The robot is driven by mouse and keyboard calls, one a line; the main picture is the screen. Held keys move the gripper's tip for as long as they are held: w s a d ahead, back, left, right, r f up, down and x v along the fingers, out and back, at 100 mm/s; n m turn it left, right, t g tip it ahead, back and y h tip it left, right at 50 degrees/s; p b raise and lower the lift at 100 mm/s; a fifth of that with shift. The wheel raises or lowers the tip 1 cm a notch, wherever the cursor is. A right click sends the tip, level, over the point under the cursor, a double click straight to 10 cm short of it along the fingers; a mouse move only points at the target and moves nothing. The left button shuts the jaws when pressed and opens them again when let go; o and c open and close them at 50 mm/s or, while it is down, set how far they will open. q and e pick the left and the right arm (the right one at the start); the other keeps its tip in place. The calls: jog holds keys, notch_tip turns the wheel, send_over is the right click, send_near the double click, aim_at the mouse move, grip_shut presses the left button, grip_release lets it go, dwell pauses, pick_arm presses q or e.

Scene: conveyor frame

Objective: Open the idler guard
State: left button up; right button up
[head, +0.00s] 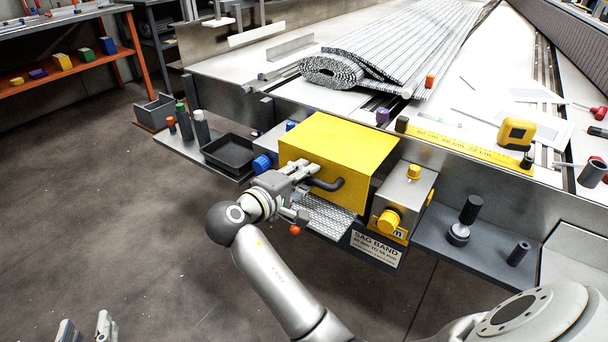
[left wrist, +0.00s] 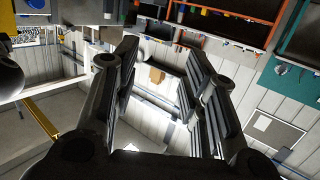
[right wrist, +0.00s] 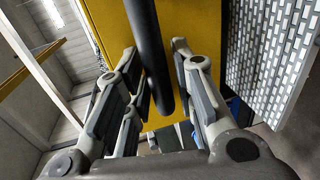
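The idler guard is a yellow box (head: 340,145) on the front side of the conveyor frame, and it looks closed. A dark bar handle (head: 328,184) sticks out from its front face. My right gripper (head: 309,174) is at this handle. In the right wrist view the handle (right wrist: 152,60) runs between the spread fingers (right wrist: 157,62), with a visible gap on at least one side; the yellow face (right wrist: 200,25) is just beyond. My left gripper (head: 87,326) is at the bottom left, far from the guard. The left wrist view shows its fingers (left wrist: 165,60) apart and empty.
A grey box with yellow knobs (head: 408,190) stands right of the guard, above a "SAG BAND" sign (head: 375,249). A rolled belt (head: 335,70) lies on the frame behind.

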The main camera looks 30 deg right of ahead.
grip_shut()
